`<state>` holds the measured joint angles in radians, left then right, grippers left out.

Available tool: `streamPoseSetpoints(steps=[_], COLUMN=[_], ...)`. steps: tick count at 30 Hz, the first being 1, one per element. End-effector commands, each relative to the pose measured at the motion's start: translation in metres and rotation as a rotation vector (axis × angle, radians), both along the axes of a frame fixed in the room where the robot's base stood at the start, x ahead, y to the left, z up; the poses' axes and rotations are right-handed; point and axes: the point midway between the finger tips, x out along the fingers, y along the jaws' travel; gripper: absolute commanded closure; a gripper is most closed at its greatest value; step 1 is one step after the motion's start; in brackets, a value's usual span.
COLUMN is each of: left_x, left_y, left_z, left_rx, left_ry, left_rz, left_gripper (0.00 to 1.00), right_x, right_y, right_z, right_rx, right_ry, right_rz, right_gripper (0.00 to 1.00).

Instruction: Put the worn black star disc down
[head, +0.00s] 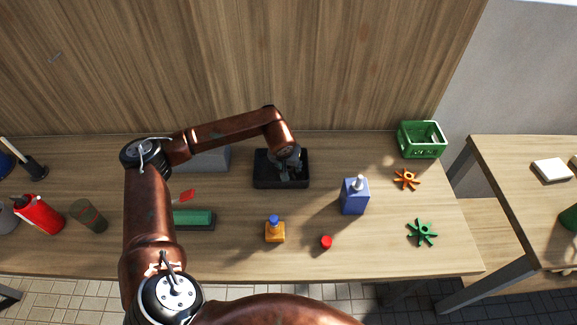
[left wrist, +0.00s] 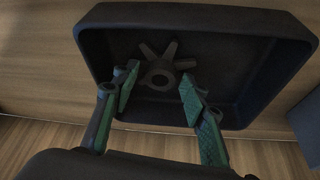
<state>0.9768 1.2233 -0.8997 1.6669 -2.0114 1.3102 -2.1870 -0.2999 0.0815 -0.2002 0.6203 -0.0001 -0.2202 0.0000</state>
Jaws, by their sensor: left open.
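The worn black star disc (left wrist: 159,72) lies in the black tray (left wrist: 270,112), against its floor as far as I can tell, in the left wrist view. My left gripper (left wrist: 158,88) is open, with its green-padded fingers on either side of the disc and apart from it. In the head view my left gripper (head: 287,172) points down into the black tray (head: 263,183), and the disc is hard to make out there. My right gripper is not in view.
Right of the tray stand a blue bottle (head: 354,198), an orange star (head: 406,179), a green star (head: 422,233) and a green crate (head: 421,142). A green block (head: 193,217) lies left.

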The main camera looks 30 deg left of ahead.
Motion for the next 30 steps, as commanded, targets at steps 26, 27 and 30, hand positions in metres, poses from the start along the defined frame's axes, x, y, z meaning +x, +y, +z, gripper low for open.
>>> streamPoseSetpoints(steps=[26,27,30], left_x=[-0.043,-0.044,-0.044], left_y=[-0.013,-0.013,-0.013], left_z=[0.112,0.114,0.115], left_rx=[0.000,-0.001,-0.001], left_ry=[-0.001,-0.001,0.000], left_rz=[0.000,0.000,0.000], left_gripper=[0.60,0.60,0.60], right_x=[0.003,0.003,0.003], right_y=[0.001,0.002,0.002], right_z=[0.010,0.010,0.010], right_rx=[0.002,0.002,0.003], right_ry=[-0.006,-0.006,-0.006], right_rz=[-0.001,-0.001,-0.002], right_gripper=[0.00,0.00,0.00])
